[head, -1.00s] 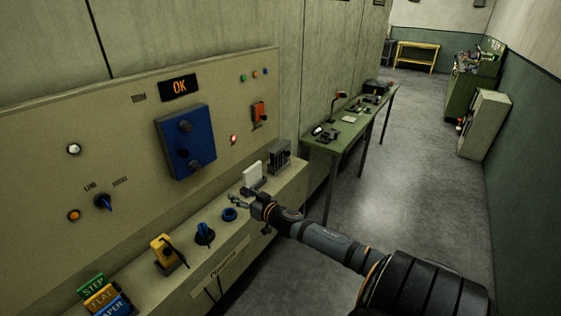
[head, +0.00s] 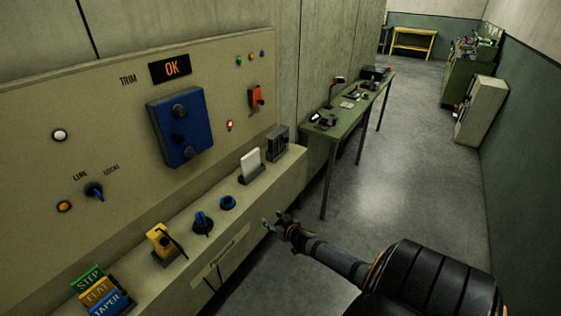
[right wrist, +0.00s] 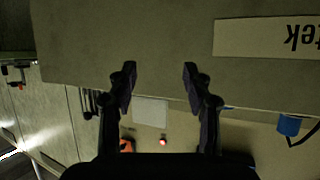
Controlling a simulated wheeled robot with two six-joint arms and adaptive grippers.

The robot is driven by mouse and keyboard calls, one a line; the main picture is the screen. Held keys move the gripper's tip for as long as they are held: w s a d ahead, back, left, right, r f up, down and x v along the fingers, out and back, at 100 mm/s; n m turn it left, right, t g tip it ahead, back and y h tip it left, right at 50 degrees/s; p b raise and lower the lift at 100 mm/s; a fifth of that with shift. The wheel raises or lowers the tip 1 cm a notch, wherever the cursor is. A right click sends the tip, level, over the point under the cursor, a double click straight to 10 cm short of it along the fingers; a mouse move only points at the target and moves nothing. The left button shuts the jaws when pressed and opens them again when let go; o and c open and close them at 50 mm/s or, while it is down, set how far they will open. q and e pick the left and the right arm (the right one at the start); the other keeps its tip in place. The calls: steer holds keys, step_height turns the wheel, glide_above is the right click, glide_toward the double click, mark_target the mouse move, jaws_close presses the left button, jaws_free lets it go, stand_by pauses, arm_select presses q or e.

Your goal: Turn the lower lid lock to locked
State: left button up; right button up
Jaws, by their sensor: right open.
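The blue lid (head: 164,132) is on the sloped beige panel at the left of the head view. It carries a dark upper lock knob (head: 180,110) and a dark lower lock knob (head: 190,152); the way each is turned is too small to tell. My right gripper (head: 270,222) is open and empty, in front of the ledge and well to the right of and below the lid. In the right wrist view, its two fingers (right wrist: 158,85) are apart with nothing between them. My left gripper is not in view.
The ledge (head: 270,190) below the panel holds a yellow-handled part (head: 161,242), blue knobs (head: 203,222), a white card (head: 250,166) and coloured tabs (head: 97,290). An orange display (head: 170,69) reads OK. A green table (head: 328,134) stands beyond. The floor (head: 390,180) is clear.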

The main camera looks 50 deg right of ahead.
steer(key=shift+g, duration=0.4)
steer(key=shift+s+d+f, duration=0.15)
steer(key=shift+s+f, duration=0.2)
steer(key=shift+f, duration=0.3)
steer(key=shift+s+d+f, duration=0.1)
steer(key=shift+s+f, duration=0.25)
steer(key=shift+f, duration=0.35)
steer(key=shift+s+d+f, duration=0.15)
steer(key=shift+s+f, duration=0.2)
steer(key=shift+f, duration=0.3)
steer(key=s+a+f+g, duration=0.2)
steer(key=s+f+g, duration=0.1)
steer(key=s+f, duration=0.65)
steer(key=s+a+f+g, duration=0.2)
steer(key=s+a+f, duration=0.1)
steer(key=s+f, duration=0.6)
steer(key=s+a+f+n+g, duration=0.1)
steer(key=s+a+f+g, duration=0.1)
steer(key=s+a+f, duration=0.2)
steer(key=s+a+f+n+g+y, duration=0.1)
steer(key=s+a+f, duration=0.3)
steer(key=s, duration=0.6)
steer(key=s+a+f+g+y, duration=0.1)
steer(key=s+a+f, duration=0.3)
steer(key=s, duration=0.4)
steer(key=shift+a+f+n+g, duration=0.15)
steer(key=shift+a+n+g, duration=0.25)
steer(key=shift+a+g, duration=0.5)
